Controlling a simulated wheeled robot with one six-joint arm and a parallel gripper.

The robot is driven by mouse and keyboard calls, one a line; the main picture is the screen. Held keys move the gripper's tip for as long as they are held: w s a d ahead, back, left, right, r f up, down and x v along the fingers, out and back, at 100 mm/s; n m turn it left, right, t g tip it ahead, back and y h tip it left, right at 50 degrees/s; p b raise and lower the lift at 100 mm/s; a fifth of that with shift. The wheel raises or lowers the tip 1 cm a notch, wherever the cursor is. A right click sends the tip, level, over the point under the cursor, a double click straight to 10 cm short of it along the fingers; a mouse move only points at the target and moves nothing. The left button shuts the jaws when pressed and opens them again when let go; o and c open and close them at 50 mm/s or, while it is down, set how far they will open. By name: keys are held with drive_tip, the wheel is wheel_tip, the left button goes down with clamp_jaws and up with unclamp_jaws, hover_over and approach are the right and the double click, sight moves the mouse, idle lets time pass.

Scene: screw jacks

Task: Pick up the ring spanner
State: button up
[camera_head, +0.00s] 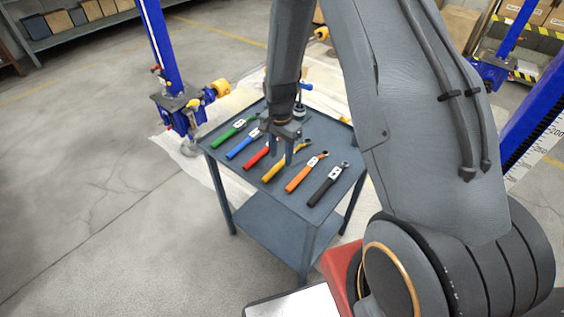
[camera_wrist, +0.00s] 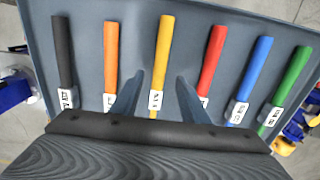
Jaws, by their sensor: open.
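Several hand tools lie in a row on a dark blue-grey trolley top (camera_head: 334,199). Their handles are green (camera_head: 230,132), blue (camera_head: 242,146), red (camera_head: 258,157), yellow (camera_head: 275,170), orange (camera_head: 300,178) and black (camera_head: 321,190). Each handle carries a white tag, too small to read. The heads are small in the head view and out of sight in the wrist view, so I cannot tell which is the ring spanner. My gripper (camera_head: 280,155) is open and empty over the middle of the row. In the wrist view its fingers (camera_wrist: 159,80) appear either side of the yellow handle (camera_wrist: 163,45).
A pale sheet (camera_head: 190,175) lies on the floor beneath. A shelf with boxes (camera_head: 75,18) is at the back left. The floor at left is clear.

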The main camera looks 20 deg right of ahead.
drive_tip(key=shift+f, duration=1)
drive_tip(key=shift+c, duration=0.2)
clamp_jaws()
drive_tip(key=shift+r, duration=0.1)
